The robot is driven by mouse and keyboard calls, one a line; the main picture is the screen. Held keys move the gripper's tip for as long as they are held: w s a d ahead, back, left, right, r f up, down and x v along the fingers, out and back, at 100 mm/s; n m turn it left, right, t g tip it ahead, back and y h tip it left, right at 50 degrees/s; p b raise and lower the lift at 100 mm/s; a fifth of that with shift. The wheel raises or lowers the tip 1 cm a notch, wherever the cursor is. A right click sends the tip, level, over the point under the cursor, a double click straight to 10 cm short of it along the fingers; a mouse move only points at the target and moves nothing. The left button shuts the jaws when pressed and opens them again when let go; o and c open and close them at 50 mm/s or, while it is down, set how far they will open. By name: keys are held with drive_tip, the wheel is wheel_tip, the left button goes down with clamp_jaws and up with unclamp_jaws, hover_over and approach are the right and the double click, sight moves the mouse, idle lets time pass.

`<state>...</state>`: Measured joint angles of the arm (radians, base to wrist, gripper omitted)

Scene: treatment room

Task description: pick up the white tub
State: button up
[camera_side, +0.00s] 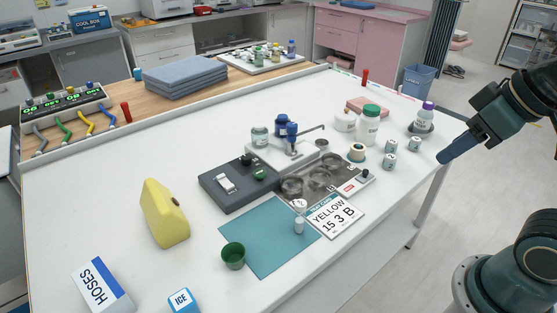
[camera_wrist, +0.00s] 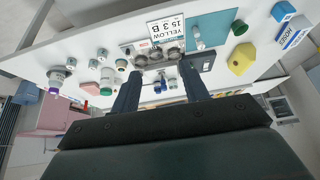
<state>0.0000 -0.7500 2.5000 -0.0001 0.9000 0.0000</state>
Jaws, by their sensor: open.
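My gripper (camera_side: 446,156) is at the right edge of the table in the side view, well apart from the tub. In the wrist view its two fingers (camera_wrist: 160,74) are spread with nothing held between them.
Several small labelled jars (camera_side: 389,161) and a purple-capped bottle (camera_side: 424,117) stand between my gripper and the tub. A pink box (camera_side: 368,105) lies behind it. A device with a lever (camera_side: 290,148) stands to its left. The table's left half (camera_side: 100,190) has open room.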

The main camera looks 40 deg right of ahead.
drive_tip(key=o, duration=0.9)
drive_tip(key=w, duration=0.1)
drive_tip(key=m+g+h, duration=0.2)
drive_tip(key=m+h, duration=0.1)
drive_tip(key=m, duration=0.6)
hover_over(372, 108)
drive_tip(key=s+a, duration=0.3)
wheel_tip(372, 108, down, 9)
drive_tip(key=shift+s+x, duration=0.2)
drive_tip(key=shift+x, duration=4.25)
